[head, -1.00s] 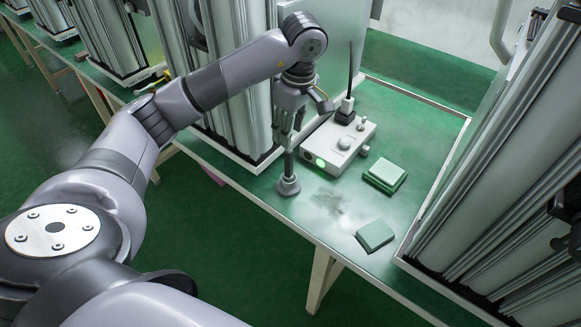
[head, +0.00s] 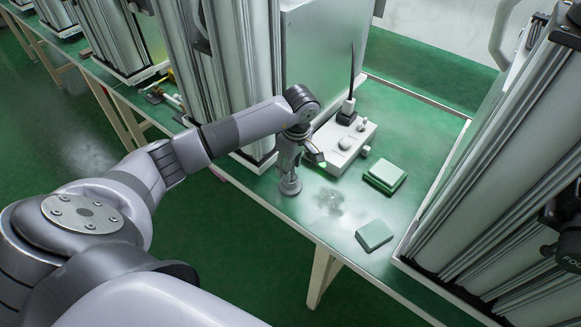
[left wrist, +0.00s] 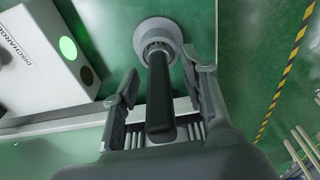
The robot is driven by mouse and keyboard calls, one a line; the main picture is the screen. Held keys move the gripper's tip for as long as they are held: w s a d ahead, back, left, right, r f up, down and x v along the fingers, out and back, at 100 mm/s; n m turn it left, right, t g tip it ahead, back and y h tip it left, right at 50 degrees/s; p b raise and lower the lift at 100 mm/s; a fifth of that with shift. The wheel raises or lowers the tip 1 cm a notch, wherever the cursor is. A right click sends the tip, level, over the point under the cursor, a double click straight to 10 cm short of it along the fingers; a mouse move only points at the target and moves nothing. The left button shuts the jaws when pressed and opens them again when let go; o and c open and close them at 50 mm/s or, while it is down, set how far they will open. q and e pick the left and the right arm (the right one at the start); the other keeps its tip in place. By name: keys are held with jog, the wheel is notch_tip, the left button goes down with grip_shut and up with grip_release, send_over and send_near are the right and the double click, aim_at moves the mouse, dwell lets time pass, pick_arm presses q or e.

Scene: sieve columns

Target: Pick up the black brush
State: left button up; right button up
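The black brush (left wrist: 159,95) has a dark upright handle and a wide round grey base. In the left wrist view its handle lies between my left gripper's fingers (left wrist: 160,70), which are open with a gap on each side. In the head view the brush's grey base (head: 290,186) stands on the green table (head: 300,215) near its front edge. My left gripper (head: 291,162) is directly over it and hides the handle there. My right gripper is in neither view.
A white box with a green light (head: 345,142) stands close behind the brush. A green block (head: 384,177) and a flat green pad (head: 374,235) lie to the right. Tall metal columns (head: 225,70) rise at the left, and more (head: 500,190) at the right.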

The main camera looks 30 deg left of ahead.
pick_arm(q)
jog(key=shift+f, duration=0.1)
jog(key=shift+c, duration=0.2)
grip_shut()
dwell(0.4)
